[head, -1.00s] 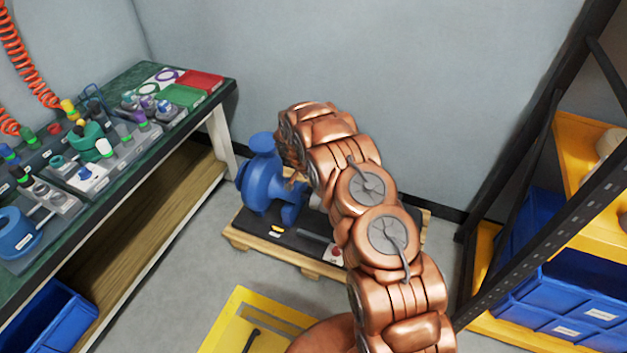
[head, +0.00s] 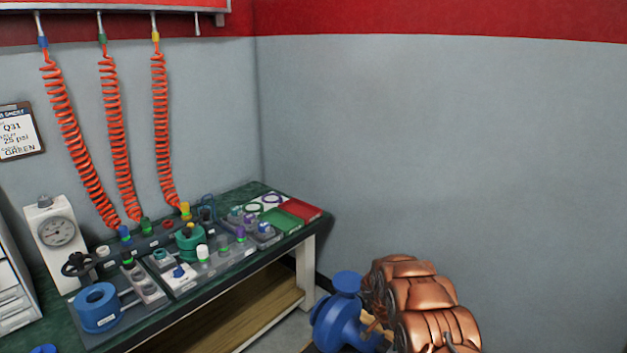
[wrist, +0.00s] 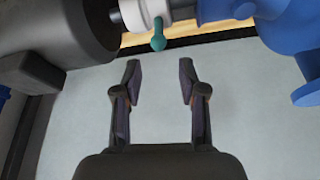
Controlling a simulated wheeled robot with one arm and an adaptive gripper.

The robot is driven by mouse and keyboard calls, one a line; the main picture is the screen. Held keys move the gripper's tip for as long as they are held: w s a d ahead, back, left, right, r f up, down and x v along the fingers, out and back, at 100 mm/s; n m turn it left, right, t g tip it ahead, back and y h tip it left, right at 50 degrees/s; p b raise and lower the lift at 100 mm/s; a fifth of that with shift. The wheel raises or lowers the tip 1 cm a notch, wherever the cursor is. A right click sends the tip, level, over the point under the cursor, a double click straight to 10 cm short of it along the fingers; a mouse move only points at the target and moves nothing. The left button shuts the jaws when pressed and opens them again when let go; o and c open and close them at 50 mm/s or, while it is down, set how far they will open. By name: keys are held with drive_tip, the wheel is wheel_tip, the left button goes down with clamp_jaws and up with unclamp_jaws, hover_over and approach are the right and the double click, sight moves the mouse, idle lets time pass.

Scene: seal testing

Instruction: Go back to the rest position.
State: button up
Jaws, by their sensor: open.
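My gripper (wrist: 160,80) is open and empty in the wrist view, its two dark fingers spread apart over grey floor. The head view shows only my copper arm at the bottom right; the gripper itself is hidden there. A blue pump (head: 344,315) stands beside my arm in the head view. In the wrist view, blue pump parts (wrist: 285,25) lie at the top right, beyond the fingertips. A white collar with a teal lever (wrist: 158,38) and a dark cylinder (wrist: 65,35) are also at the top. The fingers appear apart from all of these.
A green-topped bench (head: 275,237) along the left wall holds small fittings, a blue ring-shaped part (head: 97,308) and a gauge (head: 56,232). Red coiled hoses (head: 115,140) hang above it. The grey wall on the right is bare.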

drive_tip(key=w+a+r+n+t+y, duration=0.1)
drive_tip(key=w+a+r+t, duration=0.2)
drive_tip(key=r, duration=0.7)
drive_tip(key=w+a+r+n+t+y, duration=0.1)
drive_tip(key=w+r+n+t, duration=0.3)
drive_tip(key=r, duration=0.6)
drive_tip(key=s+a+r+n+y, duration=0.1)
drive_tip(key=s+a+r+y, duration=0.25)
drive_tip(key=a+r, duration=0.4)
drive_tip(key=s+a+r+n+y, duration=0.2)
drive_tip(key=s+a+r, duration=0.2)
drive_tip(key=a+r, duration=0.3)
drive_tip(key=s+a+r+n+g+y, duration=0.1)
drive_tip(key=s+g, duration=0.1)
drive_tip(key=s, duration=0.6)
drive_tip(key=s+a+r+n+g, duration=0.1)
drive_tip(key=s+a+g, duration=0.1)
drive_tip(key=s, duration=0.7)
drive_tip(key=s+a+r+n+g+y, duration=0.1)
drive_tip(key=s+g, duration=0.1)
drive_tip(key=s, duration=0.6)
drive_tip(key=s+d+f+g+h, duration=0.1)
drive_tip(key=s+d+g+h, duration=0.3)
drive_tip(key=s, duration=1)
drive_tip(key=s+d+f+g+h, duration=0.15)
drive_tip(key=s+d, duration=0.55)
drive_tip(key=s, duration=0.7)
wheel_tip(320, 180, up, 16)
drive_tip(key=p, duration=1.4)
drive_tip(key=shift+d, duration=0.3)
